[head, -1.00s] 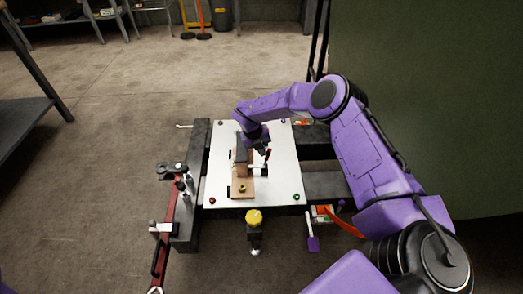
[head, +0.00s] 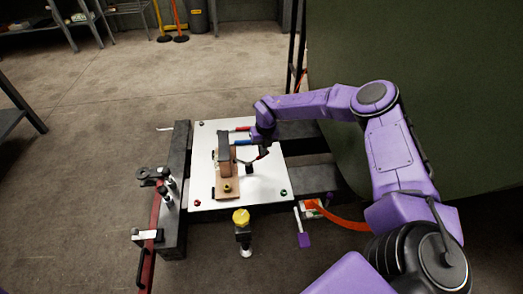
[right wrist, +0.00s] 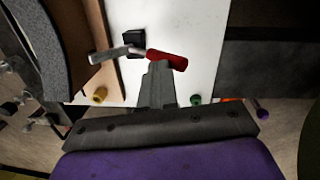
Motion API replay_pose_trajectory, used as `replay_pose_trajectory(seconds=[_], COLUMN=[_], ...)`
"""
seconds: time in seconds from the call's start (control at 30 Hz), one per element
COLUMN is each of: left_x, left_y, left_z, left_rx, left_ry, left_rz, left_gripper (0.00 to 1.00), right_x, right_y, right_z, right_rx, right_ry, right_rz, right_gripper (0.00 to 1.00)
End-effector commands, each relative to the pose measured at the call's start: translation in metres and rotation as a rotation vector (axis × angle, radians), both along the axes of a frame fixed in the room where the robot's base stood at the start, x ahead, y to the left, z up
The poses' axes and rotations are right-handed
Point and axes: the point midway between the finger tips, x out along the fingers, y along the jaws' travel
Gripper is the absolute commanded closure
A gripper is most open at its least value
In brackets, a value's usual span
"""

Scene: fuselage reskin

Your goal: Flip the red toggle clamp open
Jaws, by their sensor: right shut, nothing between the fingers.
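The toggle clamp stands on the white panel (head: 262,190), right of a wooden plank (head: 227,197). In the right wrist view I see its red handle (right wrist: 168,60), its black base (right wrist: 133,40) and a metal bar (right wrist: 112,54) reaching left to the edge of a brown block. In the head view the clamp's base (head: 249,169) shows small and dark below my right gripper (head: 263,147). My right gripper's fingers (right wrist: 156,78) are shut and empty, with their tips right by the red handle. Whether they touch it I cannot tell. My left gripper is out of view.
A yellow knob (head: 228,188) sits on the plank. A red-handled tool (head: 240,129) and a blue one (head: 243,142) lie behind the clamp. A yellow-topped post (head: 241,217) stands in front of the panel. A dark green wall (head: 450,90) rises on the right.

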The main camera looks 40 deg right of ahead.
Motion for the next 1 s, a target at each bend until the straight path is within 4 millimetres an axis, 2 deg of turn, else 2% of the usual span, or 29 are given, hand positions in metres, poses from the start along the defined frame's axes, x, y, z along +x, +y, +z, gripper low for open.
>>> replay_pose_trajectory(seconds=[0.5,1.0], left_x=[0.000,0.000], left_y=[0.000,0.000], left_z=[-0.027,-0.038], left_rx=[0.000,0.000], left_ry=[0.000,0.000], left_rz=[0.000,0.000], left_gripper=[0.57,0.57], right_x=[-0.016,-0.021], right_y=[-0.030,-0.039], right_z=[-0.035,-0.051], right_rx=[0.000,-0.004], right_ry=[0.001,0.006], right_rz=[-0.002,-0.001], right_gripper=[1.00,1.00])
